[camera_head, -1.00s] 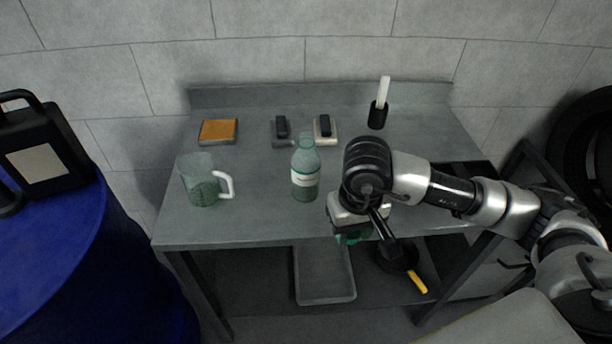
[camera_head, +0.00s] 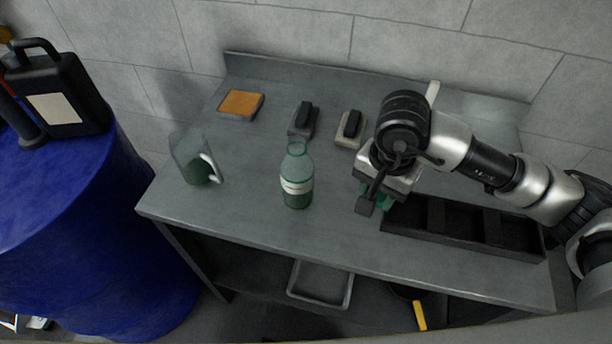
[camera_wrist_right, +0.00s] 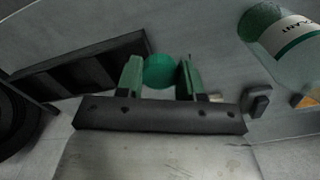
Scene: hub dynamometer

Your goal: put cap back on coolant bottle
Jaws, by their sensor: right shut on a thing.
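The coolant bottle (camera_head: 297,178) stands upright on the grey workbench, clear green with a white label and an open neck. Its labelled side also shows at the upper right of the right wrist view (camera_wrist_right: 286,40). The green round cap (camera_wrist_right: 160,70) is between the two green fingers of my right gripper (camera_wrist_right: 161,78), which is shut on it. In the head view my right gripper (camera_head: 378,196) is above the bench, to the right of the bottle and apart from it; there the cap is not clearly visible. My left gripper is not in view.
A clear jug (camera_head: 192,160) with a white handle stands left of the bottle. An orange sponge-like block (camera_head: 241,103) and two dark-handled blocks (camera_head: 303,119) lie behind. A black compartment tray (camera_head: 462,229) lies at the right. The bench front is clear.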

